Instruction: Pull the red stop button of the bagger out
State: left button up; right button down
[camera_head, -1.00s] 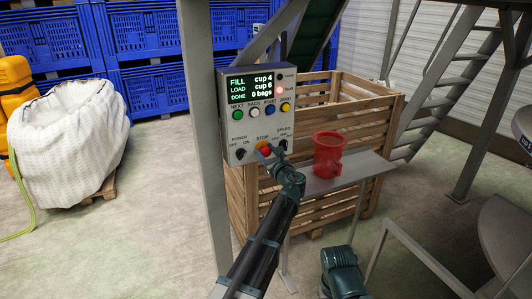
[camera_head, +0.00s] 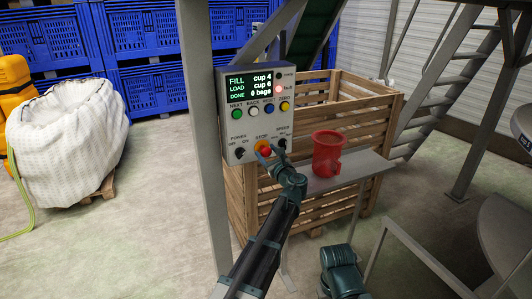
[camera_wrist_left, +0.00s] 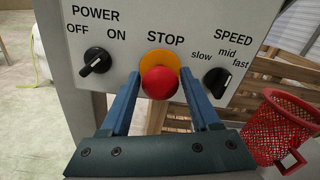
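The red stop button (camera_head: 265,151) sits on its yellow-orange base, low in the middle of the grey control box of the bagger (camera_head: 234,130). In the left wrist view, the button (camera_wrist_left: 160,82) stands out as a round red knob under the word STOP. My left gripper (camera_wrist_left: 160,80) is open, with one blue finger to the left of the button and one to the right. A gap shows between the button and each finger. In the head view, my left gripper (camera_head: 271,152) is at the box front and partly covers the button area.
The POWER knob (camera_wrist_left: 96,60) is left of the button and the SPEED knob (camera_wrist_left: 217,82) is right. A red perforated cup (camera_head: 327,155) stands on a grey shelf (camera_head: 350,172) beside the box. A wooden crate (camera_head: 375,100) stands behind. The red fault light is lit.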

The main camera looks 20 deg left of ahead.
pick_arm(q)
jog(key=shift+o, duration=1.1)
jog(key=shift+s, duration=0.1)
jog(key=v, duration=1.3)
jog(key=shift+s+d, duration=0.2)
jog(key=shift+d, duration=0.1)
jog(key=s+a+f+n+g+h, duration=0.3)
jog(key=s+a+f+n+g, duration=0.15)
jog(key=s+f+n, duration=0.4)
jog(key=s+a+f+n+g+h, duration=0.2)
jog(key=s+a+f+n+g, duration=0.2)
jog(key=s+f+n+g, duration=0.45)
jog(key=s+d+f+n+h, duration=0.5)
jog(key=s+n+h, duration=0.1)
jog(key=s+n, duration=0.15)
jog(key=s+d+r+m+p, duration=0.1)
jog(key=s+d+r+p, duration=0.1)
jog(key=d, duration=0.3)
jog(key=s+d+r+m+g+y+p, duration=0.1)
jog(key=s+d+r+m+p, duration=0.1)
jog(key=d, duration=0.4)
jog(key=shift+s+d+r, duration=0.2)
jog(key=shift+s+d, duration=0.1)
jog(key=shift+s, duration=0.6)
